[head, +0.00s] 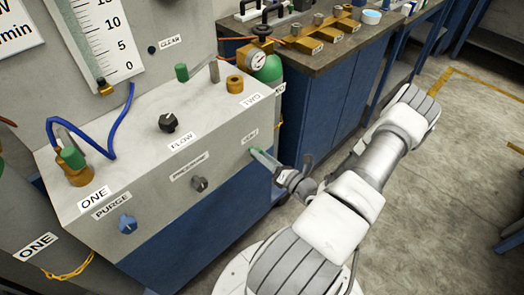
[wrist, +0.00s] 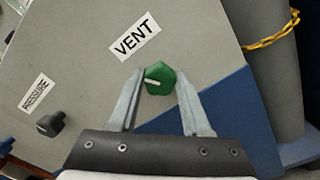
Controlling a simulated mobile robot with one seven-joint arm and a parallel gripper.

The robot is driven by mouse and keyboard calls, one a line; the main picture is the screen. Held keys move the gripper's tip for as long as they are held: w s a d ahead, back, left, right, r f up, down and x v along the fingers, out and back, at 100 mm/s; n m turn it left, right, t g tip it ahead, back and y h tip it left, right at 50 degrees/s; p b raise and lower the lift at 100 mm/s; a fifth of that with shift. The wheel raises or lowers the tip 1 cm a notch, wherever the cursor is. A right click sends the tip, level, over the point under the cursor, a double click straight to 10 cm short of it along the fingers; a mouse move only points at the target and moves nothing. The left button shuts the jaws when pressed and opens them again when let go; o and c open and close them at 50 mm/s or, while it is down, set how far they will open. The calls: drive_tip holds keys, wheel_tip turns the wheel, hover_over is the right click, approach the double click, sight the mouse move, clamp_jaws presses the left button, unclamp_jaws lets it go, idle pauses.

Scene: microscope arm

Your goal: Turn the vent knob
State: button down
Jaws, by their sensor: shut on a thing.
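The vent knob is green with a white pointer mark, on the front face of a grey panel box below the VENT label (wrist: 135,38). In the wrist view the knob (wrist: 159,79) sits between the two fingertips of my gripper (wrist: 160,76), which is shut on it. The white mark lies nearly level across the knob's left half. In the head view my gripper (head: 267,158) reaches the box's front from the right, and its fingers hide most of the knob.
A dark pressure knob (head: 199,184) and a blue purge knob (head: 127,224) are on the same face. A black flow knob (head: 167,122) is on top. A gas cylinder with a yellow chain (wrist: 272,38) stands right of the box.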

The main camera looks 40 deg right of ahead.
drive_tip(key=m+p, duration=0.2)
drive_tip(key=m, duration=0.4)
drive_tip(key=shift+f, duration=0.1)
drive_tip(key=shift+m, duration=0.4)
drive_tip(key=shift+c, duration=1.8)
unclamp_jaws()
drive_tip(key=s+d+p, duration=0.1)
drive_tip(key=s, duration=1.6)
drive_tip(key=shift+s+d, duration=0.25)
